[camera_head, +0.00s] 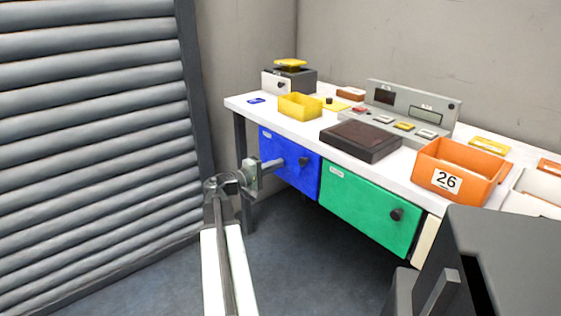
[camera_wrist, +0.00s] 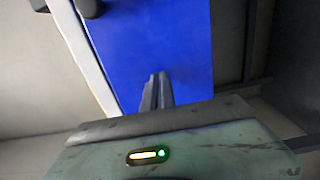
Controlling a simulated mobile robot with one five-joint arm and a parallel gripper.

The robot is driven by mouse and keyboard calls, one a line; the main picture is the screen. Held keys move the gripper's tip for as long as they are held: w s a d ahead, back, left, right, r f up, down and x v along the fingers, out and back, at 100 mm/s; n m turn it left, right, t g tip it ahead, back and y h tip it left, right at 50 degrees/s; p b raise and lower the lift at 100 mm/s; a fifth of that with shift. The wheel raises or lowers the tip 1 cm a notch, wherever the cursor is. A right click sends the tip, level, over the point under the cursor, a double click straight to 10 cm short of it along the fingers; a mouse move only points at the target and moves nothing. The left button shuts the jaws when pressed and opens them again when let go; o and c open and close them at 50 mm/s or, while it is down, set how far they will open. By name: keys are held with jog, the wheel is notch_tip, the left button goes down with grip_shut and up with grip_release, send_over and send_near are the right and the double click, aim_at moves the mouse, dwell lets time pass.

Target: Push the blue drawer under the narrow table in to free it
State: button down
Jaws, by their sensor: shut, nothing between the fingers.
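The blue drawer (camera_head: 311,177) hangs under the left part of the narrow white table (camera_head: 240,106), left of the green drawer. It has a dark round knob (camera_head: 304,161) on its front. My gripper (camera_head: 280,162) is shut and empty, with its fingertips at the drawer's front, left of the knob. In the wrist view the shut fingers (camera_wrist: 157,92) point at the blue front (camera_wrist: 150,40), and the knob (camera_wrist: 88,8) shows at the upper left. I cannot tell whether the tips touch the front.
A green drawer (camera_head: 365,207) with a dark knob sits to the right. On the table are a yellow bin (camera_head: 300,107), a dark flat box (camera_head: 360,140), a grey control panel (camera_head: 410,108) and an orange bin (camera_head: 460,163) marked 26. A grey slatted shutter (camera_head: 95,120) stands at left.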

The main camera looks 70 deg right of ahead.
jog(key=shift+s+d, duration=0.3)
jog(key=shift+d, duration=0.25)
jog(key=v, duration=1.3)
dwell(0.4)
